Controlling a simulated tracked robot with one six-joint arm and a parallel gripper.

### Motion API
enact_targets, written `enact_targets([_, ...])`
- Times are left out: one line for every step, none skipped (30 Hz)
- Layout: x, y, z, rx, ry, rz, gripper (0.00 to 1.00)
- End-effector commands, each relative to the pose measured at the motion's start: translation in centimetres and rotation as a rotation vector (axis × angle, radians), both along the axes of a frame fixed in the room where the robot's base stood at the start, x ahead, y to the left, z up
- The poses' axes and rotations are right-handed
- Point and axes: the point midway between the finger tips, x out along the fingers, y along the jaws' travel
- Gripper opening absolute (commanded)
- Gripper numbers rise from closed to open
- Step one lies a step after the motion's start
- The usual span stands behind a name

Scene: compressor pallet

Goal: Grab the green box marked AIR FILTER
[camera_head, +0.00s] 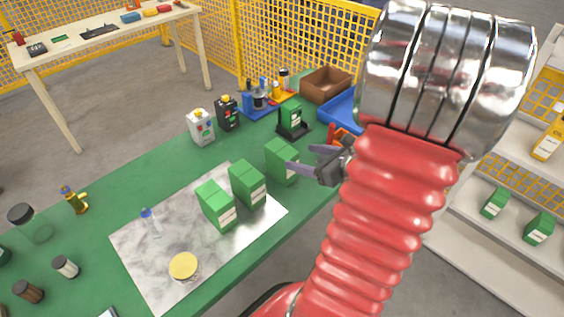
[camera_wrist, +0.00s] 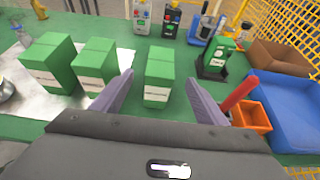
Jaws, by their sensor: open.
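Three similar green boxes with white labels stand in a row; the label print is too small to read, so I cannot tell which says AIR FILTER. The right one (camera_head: 281,161) stands just beyond the grey-white sheet and shows centrally in the wrist view (camera_wrist: 158,72). The middle box (camera_head: 247,184) and left box (camera_head: 215,206) stand on the sheet. My gripper (camera_head: 300,157) is open and empty. In the wrist view its two purple-grey fingers (camera_wrist: 159,82) point toward the right box, one on each side in the picture. I cannot tell whether they touch it.
Another green box (camera_head: 292,117) sits in a black stand behind. An orange bin (camera_wrist: 252,117), blue bin (camera_wrist: 285,105) and brown bin (camera_head: 326,84) lie right of it. More green boxes (camera_head: 494,203) sit on a shelf.

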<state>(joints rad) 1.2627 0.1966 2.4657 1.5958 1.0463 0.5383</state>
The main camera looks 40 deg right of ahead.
Motion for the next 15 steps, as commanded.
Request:
enact_targets([0.6,0.1,-0.3,0.001,0.001,0.004,0.67])
enact_targets([1.0,0.1,-0.5,0.001,0.001,0.004,0.67])
enact_targets([1.4,0.1,-0.7,0.000,0.001,0.004,0.67])
enact_targets([1.8,0.1,-0.9,0.001,0.001,0.004,0.67])
enact_targets([2.1,0.1,-1.0,0.001,0.001,0.004,0.67])
enact_targets([2.6,0.2,-1.3,0.001,0.001,0.004,0.67])
enact_targets([2.9,0.2,-1.4,0.001,0.001,0.004,0.67])
enact_targets([3.3,0.2,-1.6,0.001,0.001,0.005,0.67])
enact_targets([3.7,0.2,-1.8,0.001,0.001,0.004,0.67])
enact_targets([4.1,0.2,-2.0,0.000,0.001,0.003,0.67])
enact_targets([4.4,0.2,-2.2,0.001,0.002,0.004,0.67])
enact_targets([4.7,0.2,-2.3,0.000,0.001,0.003,0.67])
enact_targets([4.9,0.2,-2.4,0.000,0.001,0.002,0.67])
enact_targets([5.1,0.2,-2.5,-0.001,0.001,0.003,0.67])
enact_targets([5.3,0.2,-2.6,-0.002,0.001,0.003,0.67])
